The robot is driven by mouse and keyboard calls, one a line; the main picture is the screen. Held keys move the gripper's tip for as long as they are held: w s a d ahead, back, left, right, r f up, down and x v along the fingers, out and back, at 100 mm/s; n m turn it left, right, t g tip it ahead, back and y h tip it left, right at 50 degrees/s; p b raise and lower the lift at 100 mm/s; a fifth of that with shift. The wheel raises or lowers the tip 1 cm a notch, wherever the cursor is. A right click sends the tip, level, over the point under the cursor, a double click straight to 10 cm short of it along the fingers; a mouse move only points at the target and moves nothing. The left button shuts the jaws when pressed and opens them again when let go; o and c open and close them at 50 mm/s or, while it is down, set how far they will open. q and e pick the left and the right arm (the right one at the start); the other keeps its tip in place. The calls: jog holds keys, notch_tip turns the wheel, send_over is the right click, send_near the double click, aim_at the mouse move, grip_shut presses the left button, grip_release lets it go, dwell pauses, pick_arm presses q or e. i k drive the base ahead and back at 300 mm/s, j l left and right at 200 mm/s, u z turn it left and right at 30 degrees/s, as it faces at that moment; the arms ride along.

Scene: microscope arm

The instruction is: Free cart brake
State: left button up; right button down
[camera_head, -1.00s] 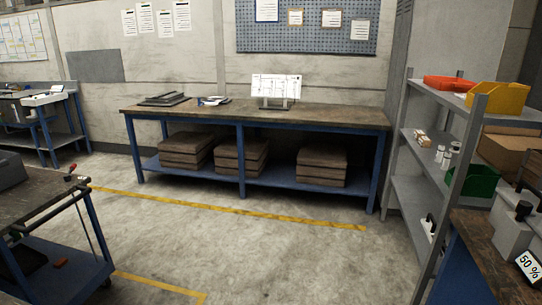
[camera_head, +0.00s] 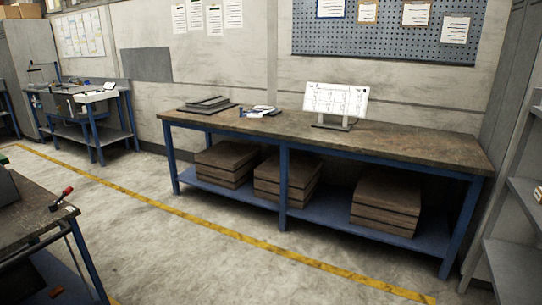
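A cart with a dark worn top (camera_head: 30,215) and blue legs stands at the lower left of the head view, partly cut off by the frame. A small lever with a red grip (camera_head: 64,194) sits at its near right corner; I cannot tell whether this is the brake. A grey bar runs along the cart's right side. The cart's wheels are out of the picture. Neither of my grippers shows in the view.
A long workbench (camera_head: 400,141) with blue legs stands against the wall, with stacked brown slabs (camera_head: 386,201) on its lower shelf. A grey shelf unit (camera_head: 515,265) is at the right edge. Open floor (camera_head: 205,255) with a yellow line lies between cart and bench.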

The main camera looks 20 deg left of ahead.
aim_at(53, 207)
jog(key=i+j+u, duration=0.2)
jog(key=u, duration=0.25)
jog(key=i+u, duration=0.75)
jog(key=u, duration=0.2)
jog(key=i+l+u, duration=0.2)
jog(key=u, duration=0.25)
jog(key=i+j, duration=0.2)
jog(key=i, duration=0.3)
jog(key=i+j+u, duration=0.1)
jog(key=i, duration=0.35)
jog(key=i+j, duration=0.3)
jog(key=i, duration=0.2)
jog(key=u, duration=0.05)
